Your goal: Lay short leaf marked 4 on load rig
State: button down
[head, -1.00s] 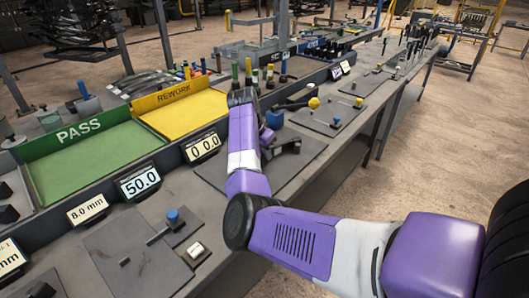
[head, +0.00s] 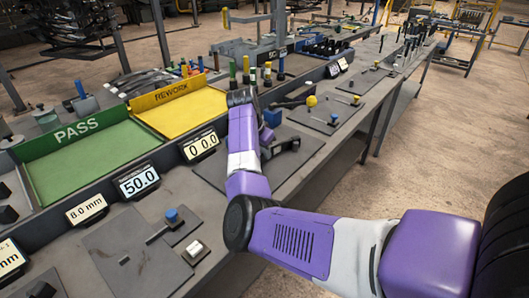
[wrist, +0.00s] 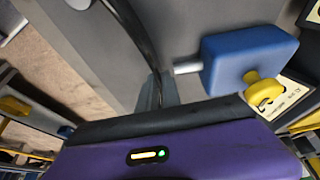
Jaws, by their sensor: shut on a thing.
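In the wrist view, my gripper (wrist: 157,90) is shut on a dark, thin, curved strip (wrist: 130,28), which looks like a spring leaf. The strip runs from the jaws to the top edge; no mark can be read on it. Beside the jaws is a blue block (wrist: 245,62) with a silver rod and a yellow knob (wrist: 264,90). In the head view my arm hides the gripper and leaf. What looks like the load rig (head: 284,147) is a grey plate with dark blocks beside my arm, with the blue block (head: 272,118) behind.
A green PASS tray (head: 88,158) and a yellow REWORK tray (head: 185,110) lie left of my arm. Displays, including one reading 50.0 (head: 139,181), line the bench. Coloured posts (head: 267,72) stand behind my wrist. A small fixture with a blue knob (head: 171,215) sits at the front.

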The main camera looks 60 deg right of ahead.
jog(key=shift+f, duration=0.1)
jog(key=c, duration=1)
grip_release()
jog(key=shift+f, duration=0.1)
jog(key=shift+o, duration=0.2)
jog(key=shift+r+p, duration=3.3)
jog(key=shift+r, duration=0.8)
